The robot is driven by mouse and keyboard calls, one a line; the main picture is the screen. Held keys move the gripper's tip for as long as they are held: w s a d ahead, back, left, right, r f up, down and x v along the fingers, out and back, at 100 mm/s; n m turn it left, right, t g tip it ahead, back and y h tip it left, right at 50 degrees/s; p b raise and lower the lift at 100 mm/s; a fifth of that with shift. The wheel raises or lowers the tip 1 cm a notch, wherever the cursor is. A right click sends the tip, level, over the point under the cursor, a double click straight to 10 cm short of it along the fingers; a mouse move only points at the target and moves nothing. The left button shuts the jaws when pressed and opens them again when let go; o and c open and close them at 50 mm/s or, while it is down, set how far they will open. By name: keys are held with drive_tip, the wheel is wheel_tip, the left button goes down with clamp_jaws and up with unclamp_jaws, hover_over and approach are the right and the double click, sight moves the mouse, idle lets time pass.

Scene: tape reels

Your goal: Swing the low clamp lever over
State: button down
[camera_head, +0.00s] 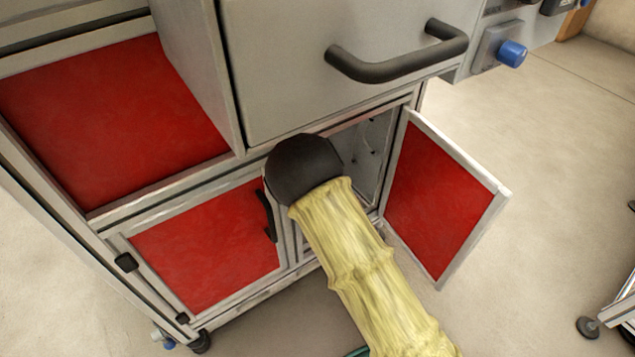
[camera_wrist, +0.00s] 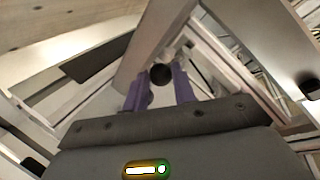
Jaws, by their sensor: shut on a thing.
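In the wrist view, a round black knob (camera_wrist: 160,73) sits between the two purple fingers of my gripper (camera_wrist: 161,84). The fingers are shut on it, one on each side. It looks like the end of the clamp lever, but the rest of the lever is hidden or too small to make out. In the head view, my dark wrist and yellow sleeved arm reach into the low right opening of the cabinet. They hide my fingers, the knob and the lever there.
The right red door (camera_head: 439,201) stands open beside my arm. The left red door (camera_head: 208,250), with a black handle (camera_head: 267,215), is closed. A grey drawer front with a black bar handle (camera_head: 397,58) juts out above my wrist.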

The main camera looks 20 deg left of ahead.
drive_tip(key=shift+f+t+y+b, duration=0.3)
drive_tip(key=shift+f+t+b, duration=0.2)
drive_tip(key=shift+f+b, duration=0.2)
drive_tip(key=c, duration=1.4)
unclamp_jaws()
drive_tip(key=shift+c, duration=0.2)
drive_tip(key=shift+r, duration=0.1)
drive_tip(key=p+v, duration=0.8)
drive_tip(key=v, duration=0.9)
drive_tip(key=shift+d, duration=0.25)
drive_tip(key=shift+s, duration=0.15)
